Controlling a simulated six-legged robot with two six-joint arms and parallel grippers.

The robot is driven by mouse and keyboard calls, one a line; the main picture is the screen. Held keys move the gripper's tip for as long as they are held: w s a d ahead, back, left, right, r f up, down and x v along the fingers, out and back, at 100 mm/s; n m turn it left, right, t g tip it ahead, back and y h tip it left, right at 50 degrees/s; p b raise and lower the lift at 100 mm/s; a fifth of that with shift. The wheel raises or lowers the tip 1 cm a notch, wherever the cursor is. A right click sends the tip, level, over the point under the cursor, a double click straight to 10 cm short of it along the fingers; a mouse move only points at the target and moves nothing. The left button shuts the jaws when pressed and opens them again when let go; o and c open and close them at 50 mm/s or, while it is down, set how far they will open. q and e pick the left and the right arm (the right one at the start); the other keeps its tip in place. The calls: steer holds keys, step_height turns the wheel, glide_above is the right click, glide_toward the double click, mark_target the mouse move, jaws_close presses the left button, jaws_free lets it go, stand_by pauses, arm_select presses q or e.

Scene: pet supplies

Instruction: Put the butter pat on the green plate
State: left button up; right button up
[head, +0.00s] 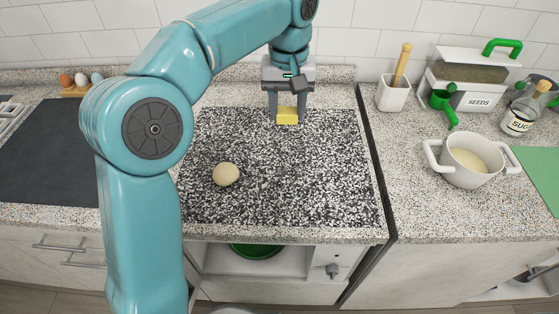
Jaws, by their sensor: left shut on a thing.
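The yellow butter pat (287,116) is at the back of the dark speckled counter panel. My left gripper (287,108) points down with its fingers on either side of the butter pat and is shut on it. I cannot tell whether the butter touches the counter. A green round thing (255,251), possibly the green plate, shows in the open shelf below the counter, partly hidden by the counter edge. My right gripper is not in view.
A pale round ball (226,175) lies on the speckled panel (310,180). To the right stand a white pot (468,160), a utensil holder (393,94), a seeds box (470,82) and a sugar bottle (520,117). Eggs in a holder (78,90) are at the back left.

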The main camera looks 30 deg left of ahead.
arm_select(q)
steer(key=b, duration=0.1)
glide_above(286, 174)
step_height(286, 174, down, 13)
steer(key=shift+w+f, duration=0.1)
steer(key=shift+w, duration=0.05)
step_height(286, 174, down, 4)
steer(key=shift+f, duration=0.35)
steer(key=shift+f+b, duration=0.1)
steer(key=shift+b, duration=0.3)
steer(key=o, duration=1)
